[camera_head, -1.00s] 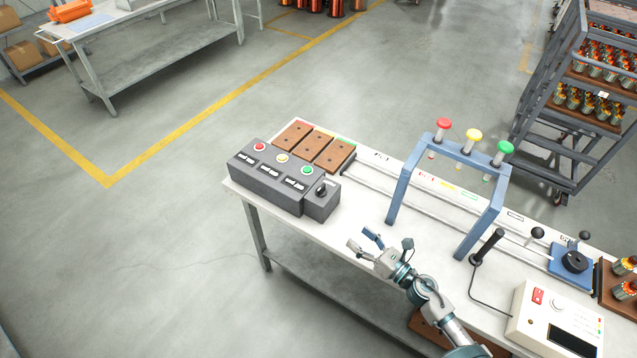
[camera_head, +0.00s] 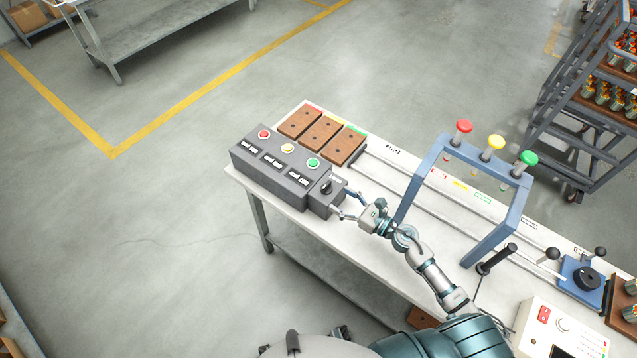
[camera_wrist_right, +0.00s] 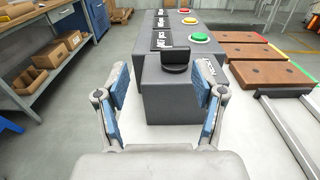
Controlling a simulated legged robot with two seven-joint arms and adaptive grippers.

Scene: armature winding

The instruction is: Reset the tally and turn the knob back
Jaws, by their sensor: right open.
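The dark grey tally box (camera_head: 272,170) stands at the left end of the white bench, with a red button (camera_head: 264,134), a yellow button (camera_head: 288,148) and a green button (camera_head: 313,163) on top and a black display in front of each. A smaller grey block at its right end carries the black knob (camera_head: 326,187), which also shows in the right wrist view (camera_wrist_right: 175,55). My right gripper (camera_head: 348,205) is open beside this block. In the right wrist view its two blue-padded fingers (camera_wrist_right: 165,92) stand apart, with the knob beyond and between them. My left gripper is not seen.
Brown drilled plates (camera_head: 321,132) lie behind the box. A blue frame (camera_head: 465,190) with red, yellow and green plungers stands to the right of my arm. A black-handled lever (camera_head: 497,258) and a white meter box (camera_head: 560,340) are farther right.

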